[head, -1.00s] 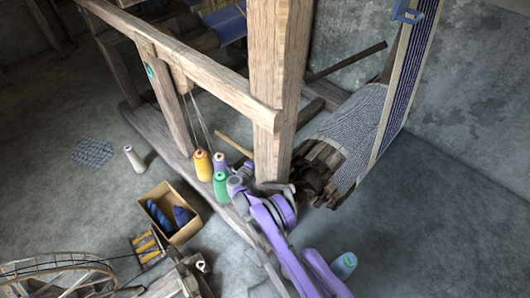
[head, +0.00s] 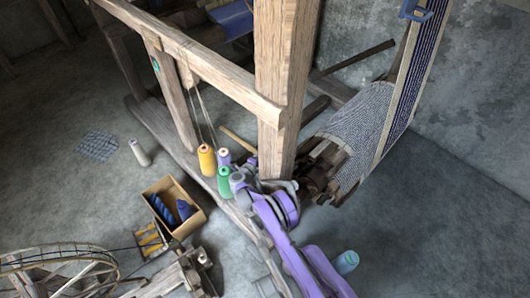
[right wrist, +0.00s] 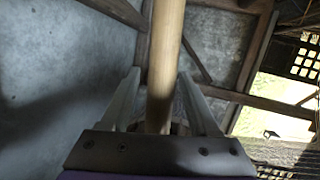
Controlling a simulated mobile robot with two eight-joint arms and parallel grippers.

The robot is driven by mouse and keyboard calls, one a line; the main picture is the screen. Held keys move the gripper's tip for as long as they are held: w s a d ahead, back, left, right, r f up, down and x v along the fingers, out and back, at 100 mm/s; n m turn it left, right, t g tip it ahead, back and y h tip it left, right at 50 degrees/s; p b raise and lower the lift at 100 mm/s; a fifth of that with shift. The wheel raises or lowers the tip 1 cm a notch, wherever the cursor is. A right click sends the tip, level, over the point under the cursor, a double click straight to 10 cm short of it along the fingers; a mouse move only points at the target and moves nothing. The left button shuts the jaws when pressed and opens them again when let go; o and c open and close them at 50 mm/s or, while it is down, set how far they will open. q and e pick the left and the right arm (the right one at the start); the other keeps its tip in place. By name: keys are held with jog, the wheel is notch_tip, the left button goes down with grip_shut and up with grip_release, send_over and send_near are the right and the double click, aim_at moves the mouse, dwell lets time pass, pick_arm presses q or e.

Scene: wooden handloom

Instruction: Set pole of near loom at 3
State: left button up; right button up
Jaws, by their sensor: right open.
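The near loom's thick wooden post (head: 280,80) stands in the middle of the head view. A pale wooden pole (head: 237,140) slants down behind the spools and passes behind the post. In the right wrist view a round pale pole (right wrist: 163,60) runs lengthwise between the two grey fingers of my right gripper (right wrist: 158,78). The fingers are apart, with a gap on each side of the pole. In the head view my purple right arm reaches to the foot of the post, and its fingers are hidden there. My left gripper is not in view. No number 3 mark is readable.
Yellow (head: 207,160) and green (head: 224,182) spools stand close left of my arm. A cardboard box (head: 190,222) of yarn is on the floor, with a spinning wheel (head: 55,262) at lower left. Striped cloth (head: 410,70) hangs at right.

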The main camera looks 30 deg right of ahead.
jog(key=p+v, duration=0.2)
jog(key=v, duration=0.8)
jog(key=shift+a, duration=0.15)
